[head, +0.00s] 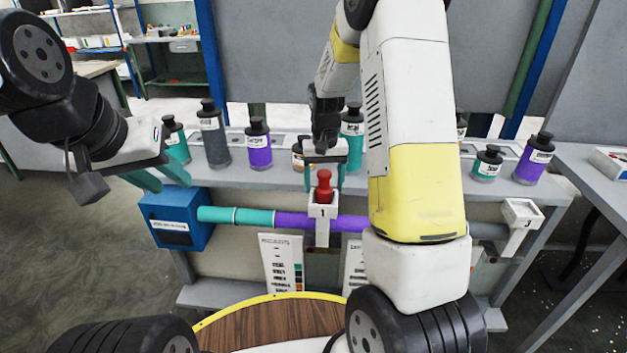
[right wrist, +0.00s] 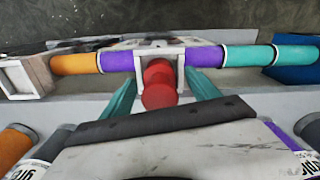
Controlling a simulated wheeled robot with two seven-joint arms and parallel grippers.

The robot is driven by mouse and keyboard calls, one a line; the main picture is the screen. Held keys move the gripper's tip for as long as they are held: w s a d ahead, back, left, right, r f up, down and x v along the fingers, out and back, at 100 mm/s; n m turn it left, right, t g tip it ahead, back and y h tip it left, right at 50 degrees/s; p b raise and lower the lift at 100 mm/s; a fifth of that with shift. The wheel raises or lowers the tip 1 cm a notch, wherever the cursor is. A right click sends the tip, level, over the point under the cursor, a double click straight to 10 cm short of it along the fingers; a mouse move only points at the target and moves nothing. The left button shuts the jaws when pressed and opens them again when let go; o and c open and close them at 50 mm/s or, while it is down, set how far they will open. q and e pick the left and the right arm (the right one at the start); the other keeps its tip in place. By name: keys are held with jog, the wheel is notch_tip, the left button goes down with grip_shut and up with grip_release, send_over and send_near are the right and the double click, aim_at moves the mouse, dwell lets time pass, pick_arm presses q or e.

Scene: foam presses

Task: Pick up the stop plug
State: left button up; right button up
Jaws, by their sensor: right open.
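The stop plug (head: 324,187) is a red knob standing upright in a white holder (head: 323,212) marked 1, on the front of the bench. In the right wrist view the red plug (right wrist: 158,84) shows between the teal fingers. My right gripper (head: 324,178) is open, its fingers on either side of the plug; in the right wrist view (right wrist: 160,92) gaps show between each finger and the plug. My left gripper (head: 167,182) hangs open and empty at the left, above the blue box. The plug's lower end is hidden in the holder.
A tube of teal and purple sections (head: 255,218) runs from a blue box (head: 176,220) behind the holder. Another white holder (head: 522,212) marked 3 stands right. Several bottles, including a purple one (head: 258,148), line the bench. Printed cards (head: 282,262) hang below.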

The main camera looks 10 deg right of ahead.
jog(key=shift+f, duration=0.2)
grip_shut()
jog(key=shift+r, duration=0.15)
dwell(0.3)
